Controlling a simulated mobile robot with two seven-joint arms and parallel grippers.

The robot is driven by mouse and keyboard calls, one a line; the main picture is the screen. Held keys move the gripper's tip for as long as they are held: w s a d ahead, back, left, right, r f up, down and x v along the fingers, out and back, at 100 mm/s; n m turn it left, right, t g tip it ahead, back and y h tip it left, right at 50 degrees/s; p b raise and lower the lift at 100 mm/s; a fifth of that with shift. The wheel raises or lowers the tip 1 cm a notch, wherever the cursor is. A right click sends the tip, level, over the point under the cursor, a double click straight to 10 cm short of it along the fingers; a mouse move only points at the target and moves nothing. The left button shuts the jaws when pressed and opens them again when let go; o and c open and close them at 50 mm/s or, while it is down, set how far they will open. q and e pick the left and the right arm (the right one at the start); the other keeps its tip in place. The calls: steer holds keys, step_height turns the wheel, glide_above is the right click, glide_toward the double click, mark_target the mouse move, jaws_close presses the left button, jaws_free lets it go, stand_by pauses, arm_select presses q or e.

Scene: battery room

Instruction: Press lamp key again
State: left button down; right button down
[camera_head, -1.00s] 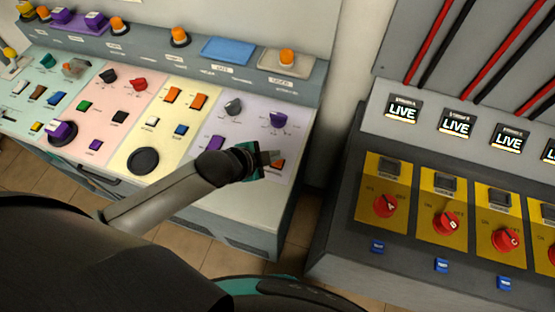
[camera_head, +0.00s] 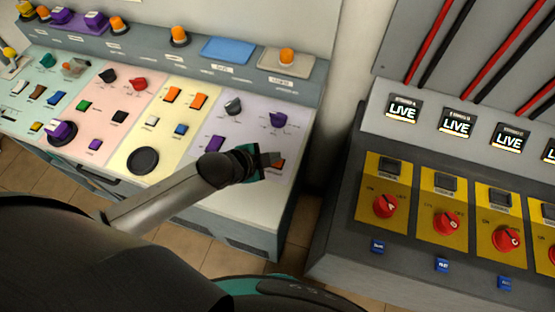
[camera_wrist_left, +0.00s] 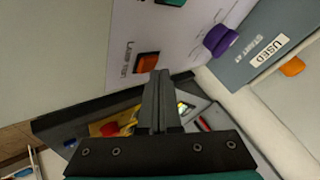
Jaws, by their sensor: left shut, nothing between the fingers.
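The orange key (camera_head: 279,164) sits at the lower right of the lilac panel section on the sloped console. In the left wrist view the orange key (camera_wrist_left: 147,63) has a printed label beside it that looks like lamp test. My left gripper (camera_head: 272,158) is shut and empty, with its fingertips right at this key, partly covering it in the head view. In the left wrist view the shut fingertips (camera_wrist_left: 160,74) are just below the key's lower edge. I cannot tell whether they touch it. My right gripper is not in view.
A purple key (camera_head: 216,143) and a purple knob (camera_head: 278,119) are near on the same section. An orange lamp (camera_head: 286,57) stands on the ledge behind. To the right, past a gap, is a grey cabinet with red knobs (camera_head: 385,206) and LIVE displays (camera_head: 403,109).

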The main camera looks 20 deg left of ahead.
arm_select(q)
steer(key=shift+f, duration=0.5)
stand_by(0.7)
stand_by(0.3)
steer(key=shift+r+p, duration=0.85)
steer(key=shift+r, duration=0.05)
step_height(320, 180, up, 5)
steer(key=p, duration=0.5)
steer(key=shift+r+p, duration=0.1)
steer(key=shift+p, duration=0.2)
steer(key=shift+s, duration=0.1)
